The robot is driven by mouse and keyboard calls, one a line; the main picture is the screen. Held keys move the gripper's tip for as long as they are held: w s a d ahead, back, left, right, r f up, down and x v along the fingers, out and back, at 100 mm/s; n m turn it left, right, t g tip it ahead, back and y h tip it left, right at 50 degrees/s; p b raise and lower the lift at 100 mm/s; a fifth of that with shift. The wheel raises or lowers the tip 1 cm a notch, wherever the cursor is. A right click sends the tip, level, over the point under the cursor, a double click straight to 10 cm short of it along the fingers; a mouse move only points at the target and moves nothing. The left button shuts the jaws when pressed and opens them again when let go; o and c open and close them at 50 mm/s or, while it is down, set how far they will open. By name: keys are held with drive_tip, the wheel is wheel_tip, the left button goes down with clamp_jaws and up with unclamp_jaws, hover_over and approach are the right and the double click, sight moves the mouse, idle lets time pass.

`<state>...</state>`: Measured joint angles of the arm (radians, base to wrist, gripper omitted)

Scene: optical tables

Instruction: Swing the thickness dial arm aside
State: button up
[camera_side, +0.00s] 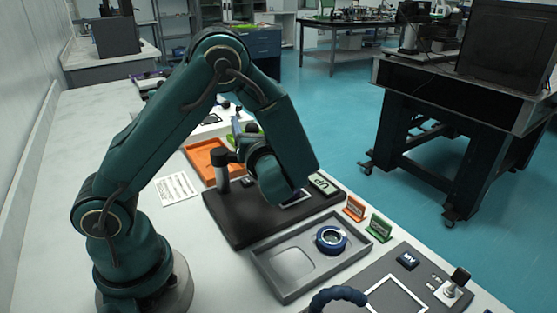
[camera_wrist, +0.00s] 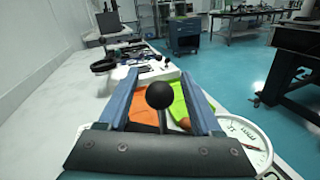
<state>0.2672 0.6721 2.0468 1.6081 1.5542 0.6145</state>
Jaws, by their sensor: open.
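My gripper (camera_wrist: 159,76) is open in the wrist view, with one blue finger on each side of a black ball knob (camera_wrist: 160,95). The knob appears between the fingers; I cannot tell whether either touches it. A round white dial face (camera_wrist: 243,143) shows at lower right, partly covered by the right finger and gripper body. In the side view, a post with a black top (camera_side: 222,170) stands on a dark base plate (camera_side: 235,228).
An orange tray (camera_side: 203,160) lies beyond the base plate. A grey tray (camera_side: 275,280) holding a blue ring (camera_side: 331,239) is in front of it. Small orange (camera_side: 354,208) and green (camera_side: 379,227) signs stand to the right. A paper sheet (camera_side: 177,189) lies on the bench at left.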

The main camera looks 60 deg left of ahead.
drive_tip(key=shift+w+a, duration=0.2)
drive_tip(key=shift+a, duration=0.5)
clamp_jaws()
idle(1.0)
